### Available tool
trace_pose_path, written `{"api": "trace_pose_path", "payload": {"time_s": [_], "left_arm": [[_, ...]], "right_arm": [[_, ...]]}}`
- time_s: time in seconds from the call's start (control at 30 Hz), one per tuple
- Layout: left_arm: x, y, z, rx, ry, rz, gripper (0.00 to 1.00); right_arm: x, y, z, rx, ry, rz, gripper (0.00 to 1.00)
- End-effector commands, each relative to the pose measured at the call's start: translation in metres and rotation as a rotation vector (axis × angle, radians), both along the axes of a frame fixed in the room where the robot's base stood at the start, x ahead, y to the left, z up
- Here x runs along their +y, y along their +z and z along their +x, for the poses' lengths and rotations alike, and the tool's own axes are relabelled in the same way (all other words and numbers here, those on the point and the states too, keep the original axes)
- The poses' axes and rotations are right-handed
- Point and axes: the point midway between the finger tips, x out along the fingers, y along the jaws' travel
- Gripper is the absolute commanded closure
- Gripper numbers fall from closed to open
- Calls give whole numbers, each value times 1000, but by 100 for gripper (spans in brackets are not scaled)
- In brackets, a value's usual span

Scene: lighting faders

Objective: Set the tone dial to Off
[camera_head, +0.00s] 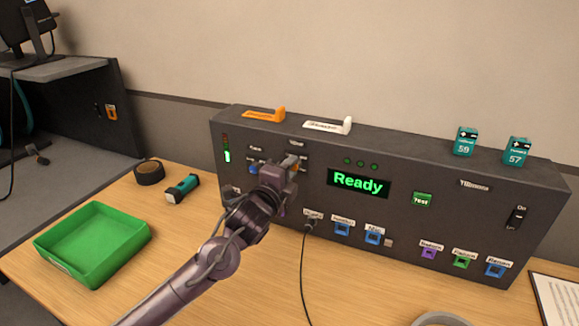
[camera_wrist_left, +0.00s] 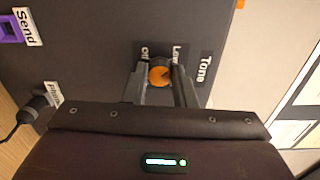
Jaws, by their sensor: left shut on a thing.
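The tone dial (camera_wrist_left: 160,76) is a small orange round knob on the dark panel. In the left wrist view it sits between the two fingers of my left gripper (camera_wrist_left: 161,88), which is shut on it. Labels reading Off (camera_wrist_left: 146,52), Low (camera_wrist_left: 177,54) and Tone (camera_wrist_left: 205,68) are by the dial. I cannot tell for sure which label its mark points at. In the head view my left gripper (camera_head: 287,171) is against the panel's left part and hides most of the dial. My right gripper is not in view.
The console (camera_head: 400,200) has a green Ready display (camera_head: 358,183), a Test button (camera_head: 422,199), a switch (camera_head: 517,216) and several coloured sockets. A black cable (camera_head: 303,265) hangs from a plug near my arm. A green tray (camera_head: 93,243), tape roll (camera_head: 149,172) and teal-black item (camera_head: 182,188) lie left.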

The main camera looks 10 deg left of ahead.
Motion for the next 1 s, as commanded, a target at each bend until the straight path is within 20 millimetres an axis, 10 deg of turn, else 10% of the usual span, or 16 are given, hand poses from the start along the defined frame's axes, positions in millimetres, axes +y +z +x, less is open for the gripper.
{"api": "trace_pose_path", "payload": {"time_s": [1.0], "left_arm": [[-1,-1,0,188,4,-950,99]], "right_arm": [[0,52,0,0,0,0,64]]}}
